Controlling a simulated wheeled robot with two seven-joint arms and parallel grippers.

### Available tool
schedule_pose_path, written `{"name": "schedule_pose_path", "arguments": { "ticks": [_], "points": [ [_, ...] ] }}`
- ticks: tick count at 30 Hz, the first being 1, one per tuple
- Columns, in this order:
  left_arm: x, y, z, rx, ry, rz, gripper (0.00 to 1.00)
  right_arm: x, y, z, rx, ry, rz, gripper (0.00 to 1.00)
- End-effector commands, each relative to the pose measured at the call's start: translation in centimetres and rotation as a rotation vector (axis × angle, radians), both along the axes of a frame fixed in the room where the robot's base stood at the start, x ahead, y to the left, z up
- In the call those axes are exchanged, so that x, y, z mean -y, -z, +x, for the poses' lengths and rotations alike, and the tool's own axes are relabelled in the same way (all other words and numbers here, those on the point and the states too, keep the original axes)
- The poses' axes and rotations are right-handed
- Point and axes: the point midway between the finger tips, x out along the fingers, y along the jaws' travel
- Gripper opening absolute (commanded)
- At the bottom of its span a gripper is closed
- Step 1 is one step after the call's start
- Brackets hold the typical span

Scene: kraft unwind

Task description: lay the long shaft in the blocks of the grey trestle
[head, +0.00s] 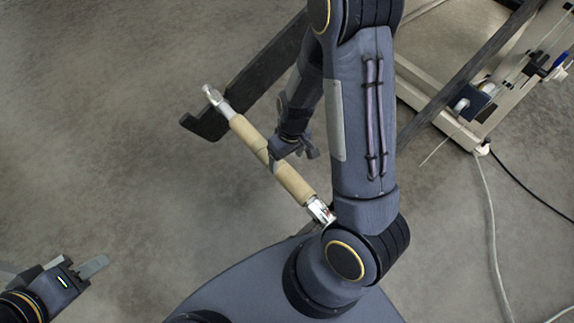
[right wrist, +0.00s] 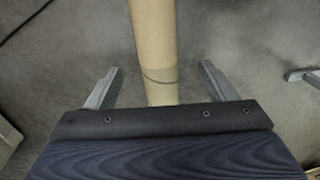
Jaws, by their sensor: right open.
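The long shaft (head: 266,151) lies diagonally in the head view, with bright metal ends and a tan, cardboard-like middle. Its upper-left end overlaps a dark bar in the picture. Its lower-right end is close to my arm and base. My right gripper (head: 291,155) is over the tan middle, open. In the right wrist view the tan tube (right wrist: 155,50) passes between its two spread fingers, with a gap on each side. My left gripper (head: 60,274) is open and empty at the lower left, away from the shaft. I cannot make out the grey trestle or its blocks.
A dark bar (head: 245,85) runs behind the shaft and my right arm. A beige machine frame (head: 455,122) with another dark bar (head: 468,75) stands at the upper right. Cables (head: 492,215) trail on the floor at right. The floor at left is clear.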

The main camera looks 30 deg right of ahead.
Motion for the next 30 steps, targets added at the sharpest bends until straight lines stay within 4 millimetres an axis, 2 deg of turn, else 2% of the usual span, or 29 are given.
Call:
{"name": "schedule_pose_path", "arguments": {
  "ticks": [1,5,16,21,30],
  "points": [
    [0.0,0.4,0.0,0.0,0.0,0.0,0.36,0.1,0.9,0.0,-0.006,-0.007,-0.009,0.77],
    [0.0,0.8,0.0,0.0,0.0,0.0,0.36,0.1,2.3,-0.1,-0.011,-0.012,-0.014,0.77],
    [0.0,2.6,0.0,0.0,0.0,0.0,0.36,-0.5,7.5,-0.2,-0.01,-0.01,-0.012,0.77],
    [0.0,2.8,0.0,0.0,0.0,0.0,0.36,-0.7,8.5,-0.2,-0.009,-0.01,-0.011,0.77],
    [0.0,2.8,0.0,0.0,0.0,0.0,0.36,-0.7,8.6,-0.2,-0.009,-0.01,-0.011,0.76]
  ]
}}
